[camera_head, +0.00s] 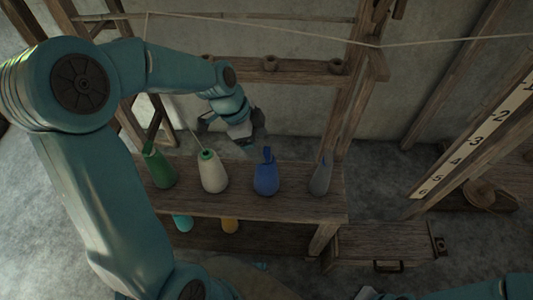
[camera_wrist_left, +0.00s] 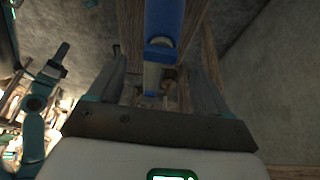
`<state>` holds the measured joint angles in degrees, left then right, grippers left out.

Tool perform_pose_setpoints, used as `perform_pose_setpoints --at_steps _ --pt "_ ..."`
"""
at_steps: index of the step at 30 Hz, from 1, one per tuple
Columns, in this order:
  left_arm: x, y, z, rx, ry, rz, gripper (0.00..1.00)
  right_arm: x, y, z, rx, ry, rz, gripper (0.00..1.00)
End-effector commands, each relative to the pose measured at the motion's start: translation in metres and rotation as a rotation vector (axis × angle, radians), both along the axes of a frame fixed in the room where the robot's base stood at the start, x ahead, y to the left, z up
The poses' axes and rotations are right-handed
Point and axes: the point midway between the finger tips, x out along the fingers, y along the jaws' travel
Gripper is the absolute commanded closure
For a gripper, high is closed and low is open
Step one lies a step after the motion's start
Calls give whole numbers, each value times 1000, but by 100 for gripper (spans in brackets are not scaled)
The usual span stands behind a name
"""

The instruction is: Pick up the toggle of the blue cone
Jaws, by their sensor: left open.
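The blue cone (camera_head: 266,178) stands upright on the wooden shelf, between the white cone and the grey cone. Its toggle (camera_head: 267,154) is a small dark-blue piece at the top. My left gripper (camera_head: 247,143) is behind and slightly left of the toggle in the head view, apart from it. In the left wrist view the open fingers (camera_wrist_left: 158,70) have a gap between them. A blue shape (camera_wrist_left: 163,20), apparently the cone with a paler blue part below it, lines up with that gap. I cannot tell the distance. My right gripper is not visible.
A green cone (camera_head: 158,168), a white cone (camera_head: 212,173) and a grey cone (camera_head: 320,178) share the shelf (camera_head: 240,206). Wooden loom posts (camera_head: 348,110) and a rail with small cups (camera_head: 270,63) stand behind. A numbered ruler (camera_head: 475,140) is at right.

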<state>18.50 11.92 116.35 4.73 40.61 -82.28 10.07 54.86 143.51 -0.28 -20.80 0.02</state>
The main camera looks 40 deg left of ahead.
Motion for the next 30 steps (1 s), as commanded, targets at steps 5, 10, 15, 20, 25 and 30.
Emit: perform_pose_setpoints --at_steps 5,10,15,20,25,30 --pt "5 -10 -29 -1 3 -3 21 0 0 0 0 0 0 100" --pt "9 -13 -37 1 1 -2 21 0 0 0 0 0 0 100" --pt "9 -13 -37 0 0 -1 21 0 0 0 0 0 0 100" --pt "10 -13 -37 0 0 -1 73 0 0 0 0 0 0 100" --pt "9 -13 -37 1 1 -1 81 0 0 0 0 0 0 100" --pt "9 -13 -36 0 0 -1 81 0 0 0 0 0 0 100"
